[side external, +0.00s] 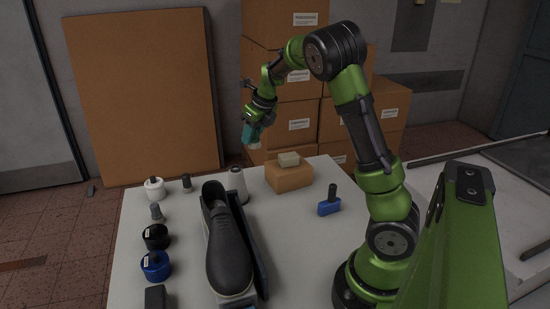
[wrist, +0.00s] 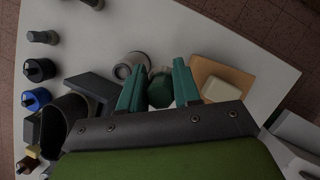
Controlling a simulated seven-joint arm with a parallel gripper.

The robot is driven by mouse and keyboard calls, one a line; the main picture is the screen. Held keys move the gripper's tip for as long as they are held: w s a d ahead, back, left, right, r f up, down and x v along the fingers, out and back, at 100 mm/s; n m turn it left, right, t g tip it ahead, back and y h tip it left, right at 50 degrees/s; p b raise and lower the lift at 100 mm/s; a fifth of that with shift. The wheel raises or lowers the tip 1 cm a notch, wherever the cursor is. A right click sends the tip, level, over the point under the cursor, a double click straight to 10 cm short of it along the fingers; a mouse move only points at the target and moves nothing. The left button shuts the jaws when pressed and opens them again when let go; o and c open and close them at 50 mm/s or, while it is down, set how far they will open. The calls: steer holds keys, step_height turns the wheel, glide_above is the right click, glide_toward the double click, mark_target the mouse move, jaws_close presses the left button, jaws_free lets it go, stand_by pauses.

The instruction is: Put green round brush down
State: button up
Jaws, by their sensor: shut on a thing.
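The green round brush (wrist: 160,88) shows between the two teal fingers of my gripper (wrist: 158,84) in the wrist view, seen from its end. My gripper is shut on it. In the side view my gripper (side external: 253,133) hangs pointing down, high above the back of the white table (side external: 150,220). A pale tip (side external: 254,146) shows just below the fingers there; the rest of the brush is hidden by them.
A cardboard block (side external: 289,178) with a beige piece (side external: 289,160) on it stands at the back. A dark shoe (side external: 228,245) and a grey-white cylinder (side external: 237,185) are beside it. Several jars line the left edge. A blue brush (side external: 328,207) stands right.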

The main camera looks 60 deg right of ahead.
steer(key=s+a+f+n+g+y, duration=0.1)
steer(key=s+a+f+n+y, duration=0.3)
steer(key=s+n, duration=0.35)
steer(key=s+a+f+n+g+y, duration=0.1)
steer(key=s+a+f+n+g, duration=0.1)
steer(key=s+a+f+n, duration=0.35)
steer(key=shift+s+a+f+n, duration=0.15)
steer(key=shift+s+f+n, duration=0.25)
steer(key=shift+f, duration=0.65)
steer(key=shift+s+a+f+n, duration=0.15)
steer(key=shift+f+n, duration=0.4)
steer(key=shift+f, duration=0.45)
steer(key=shift+s+a+f+n, duration=0.15)
steer(key=shift+s+f+n, duration=0.25)
steer(key=shift+f, duration=0.65)
steer(key=shift+w+f, duration=0.1)
steer(key=shift+f, duration=0.1)
steer(key=o, duration=1)
steer(key=shift+o, duration=0.2)
steer(key=shift+r, duration=0.15)
